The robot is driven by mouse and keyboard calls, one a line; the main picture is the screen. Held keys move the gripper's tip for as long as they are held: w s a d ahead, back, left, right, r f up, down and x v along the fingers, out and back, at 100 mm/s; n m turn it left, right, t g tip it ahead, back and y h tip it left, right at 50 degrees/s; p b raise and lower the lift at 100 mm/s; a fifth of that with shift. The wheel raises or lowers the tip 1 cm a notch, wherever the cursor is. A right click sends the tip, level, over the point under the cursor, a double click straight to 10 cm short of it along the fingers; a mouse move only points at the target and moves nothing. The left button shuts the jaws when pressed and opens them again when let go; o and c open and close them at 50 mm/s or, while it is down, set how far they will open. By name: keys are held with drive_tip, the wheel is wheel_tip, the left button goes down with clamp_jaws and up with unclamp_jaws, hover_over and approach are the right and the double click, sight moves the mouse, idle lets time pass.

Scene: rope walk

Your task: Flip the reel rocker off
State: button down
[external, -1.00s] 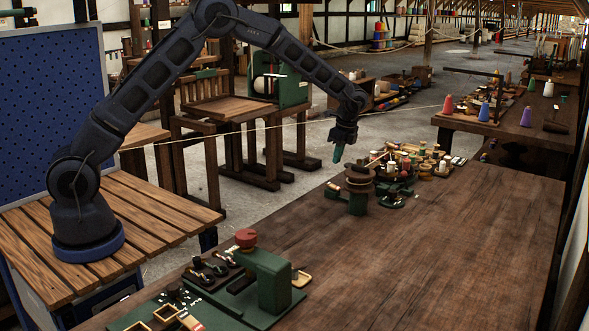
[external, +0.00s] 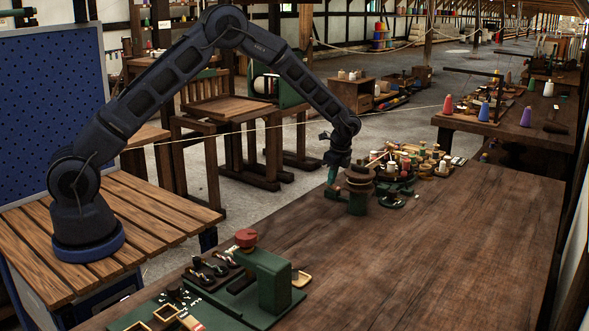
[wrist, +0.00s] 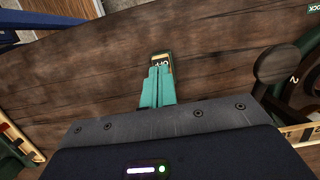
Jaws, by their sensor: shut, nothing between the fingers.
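The reel rocker (wrist: 161,61) is a small switch piece with a yellow plate reading "OFF", just past my fingertips in the wrist view. My gripper (wrist: 158,72) has its teal fingers pressed together and empty, and they hide part of the rocker. Whether they touch it I cannot tell. In the external view my gripper (external: 332,178) points down at the left side of the reel stand (external: 358,203), which is green with dark round discs on top. The rocker is too small to make out there.
A round dark part with a "2" mark and a dark knob (wrist: 279,65) stand close right of my fingers. Many spools (external: 425,160) crowd the bench behind the stand. A green fixture with a red knob (external: 246,238) is nearer. The bench's right side is clear.

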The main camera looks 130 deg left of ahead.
drive_tip(key=shift+s+d+f+t, duration=0.1)
drive_tip(key=shift+s+f+t, duration=0.25)
drive_tip(key=shift+t, duration=0.35)
drive_tip(key=shift+s+f+t, duration=0.25)
drive_tip(key=shift+s+t, duration=0.15)
drive_tip(key=shift+t, duration=0.3)
drive_tip(key=shift+w+d+f, duration=0.1)
drive_tip(key=shift+w, duration=0.2)
drive_tip(key=shift+w+d, duration=0.2)
drive_tip(key=shift+w, duration=0.75)
wheel_tip(320, 180, up, 15)
drive_tip(key=s+a, duration=0.1)
drive_tip(key=shift+s, duration=0.3)
